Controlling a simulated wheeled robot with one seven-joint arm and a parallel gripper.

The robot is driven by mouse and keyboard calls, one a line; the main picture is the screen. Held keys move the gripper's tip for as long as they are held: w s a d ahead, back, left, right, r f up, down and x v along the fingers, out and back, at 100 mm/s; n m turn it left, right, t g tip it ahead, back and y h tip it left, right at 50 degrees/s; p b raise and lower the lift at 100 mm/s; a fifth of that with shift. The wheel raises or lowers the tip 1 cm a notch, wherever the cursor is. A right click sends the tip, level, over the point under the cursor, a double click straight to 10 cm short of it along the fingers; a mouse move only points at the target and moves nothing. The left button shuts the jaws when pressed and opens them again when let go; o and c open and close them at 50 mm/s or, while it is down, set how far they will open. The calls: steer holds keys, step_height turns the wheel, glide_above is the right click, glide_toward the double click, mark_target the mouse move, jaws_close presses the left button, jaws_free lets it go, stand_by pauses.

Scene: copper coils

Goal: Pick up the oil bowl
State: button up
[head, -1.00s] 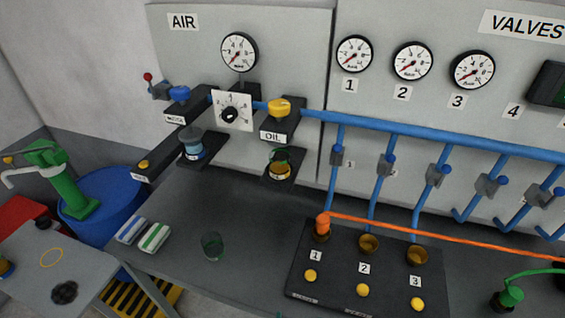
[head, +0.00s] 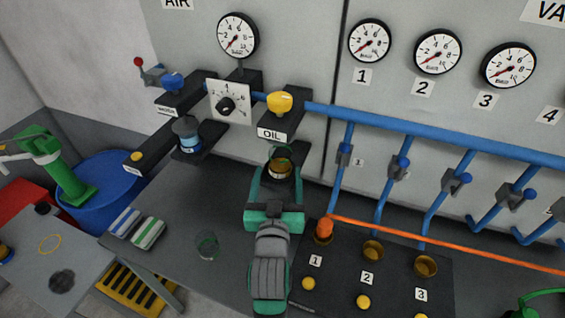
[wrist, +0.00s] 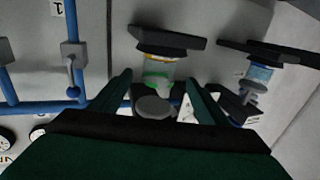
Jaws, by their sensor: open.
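The oil bowl (head: 281,165) is a small clear cup with amber oil and a green part, on a black bracket under the OIL label. My gripper (head: 280,182) is open and empty, its teal fingers reaching toward the bowl, one on each side in the picture. In the wrist view, which is turned upside down, the bowl (wrist: 158,72) shows between the two fingertips of my gripper (wrist: 159,82). I cannot tell whether the fingers touch it or how far along it they reach.
A blue-bowled unit (head: 187,136) stands left of the bowl. A yellow knob (head: 280,102) sits above it. A glass cup (head: 207,246) and striped cloths (head: 137,229) lie on the grey table.

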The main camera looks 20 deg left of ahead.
mark_target(281, 150)
steer(key=x, duration=0.6)
steer(key=shift+s, duration=0.1)
steer(key=x, duration=0.5)
steer(key=shift+d+r, duration=0.1)
steer(key=shift+d, duration=0.05)
steer(key=c, duration=1.1)
steer(key=shift+c, duration=0.5)
steer(key=shift+r, duration=0.1)
